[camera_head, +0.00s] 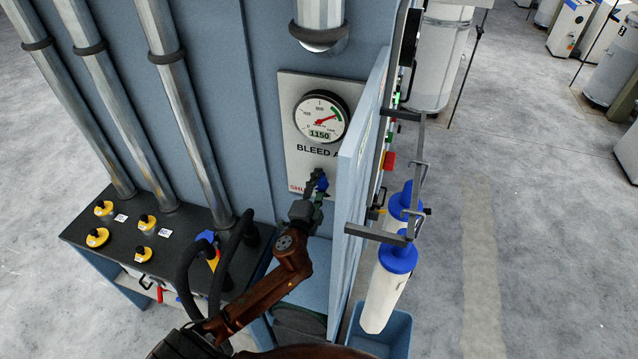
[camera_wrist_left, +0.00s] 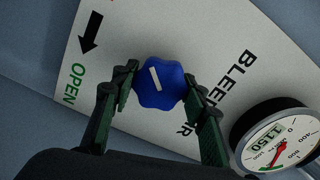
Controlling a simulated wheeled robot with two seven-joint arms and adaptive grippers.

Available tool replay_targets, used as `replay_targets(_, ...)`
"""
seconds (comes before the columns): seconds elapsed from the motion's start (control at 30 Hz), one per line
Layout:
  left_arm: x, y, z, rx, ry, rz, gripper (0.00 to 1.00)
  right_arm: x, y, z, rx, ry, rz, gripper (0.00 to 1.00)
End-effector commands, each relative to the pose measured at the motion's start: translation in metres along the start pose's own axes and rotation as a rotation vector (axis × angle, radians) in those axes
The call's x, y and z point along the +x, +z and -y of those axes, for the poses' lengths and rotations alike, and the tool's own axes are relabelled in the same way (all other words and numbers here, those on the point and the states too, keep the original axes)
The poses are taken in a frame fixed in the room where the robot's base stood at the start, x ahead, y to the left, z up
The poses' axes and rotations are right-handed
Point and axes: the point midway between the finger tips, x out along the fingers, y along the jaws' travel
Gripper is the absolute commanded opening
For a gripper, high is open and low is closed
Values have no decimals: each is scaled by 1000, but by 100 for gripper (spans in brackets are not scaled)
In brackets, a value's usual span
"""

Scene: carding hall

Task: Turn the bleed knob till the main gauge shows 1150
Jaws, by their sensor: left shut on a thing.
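The blue bleed knob (camera_wrist_left: 161,84) sits on a pale panel (camera_wrist_left: 125,35), with a white pointer mark on its face. My left gripper (camera_head: 317,184) has its fingers on both sides of the knob and is shut on it; in the wrist view the fingers (camera_wrist_left: 160,95) flank it. In the head view the knob (camera_head: 323,184) is partly hidden by my gripper. The main gauge (camera_head: 321,116) above it shows 1150 on its digital readout, with a red needle. The same 1150 shows on the gauge in the wrist view (camera_wrist_left: 272,140). My right gripper is not in view.
An open blue door (camera_head: 358,160) stands close to the right of the panel. Metal brackets and blue-capped white cylinders (camera_head: 385,290) are beyond it. A black ledge with yellow knobs (camera_head: 97,237) is at left, with black hoses (camera_head: 188,275) near my arm.

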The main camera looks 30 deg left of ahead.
Motion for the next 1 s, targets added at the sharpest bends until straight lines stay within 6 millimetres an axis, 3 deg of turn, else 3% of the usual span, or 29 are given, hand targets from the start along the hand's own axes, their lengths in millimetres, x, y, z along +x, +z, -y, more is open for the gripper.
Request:
replay_targets(0.03,0,0,0,0,0,0,17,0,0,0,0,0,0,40)
replay_targets(0.07,0,0,0,0,0,0,43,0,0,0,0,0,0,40)
replay_targets(0.3,0,0,0,-1,0,0,59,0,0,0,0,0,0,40)
replay_targets(0.67,-7,0,-1,-2,1,0,59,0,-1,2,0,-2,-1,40)
replay_targets(1.0,-71,1,-1,-3,3,1,59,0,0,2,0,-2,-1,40)
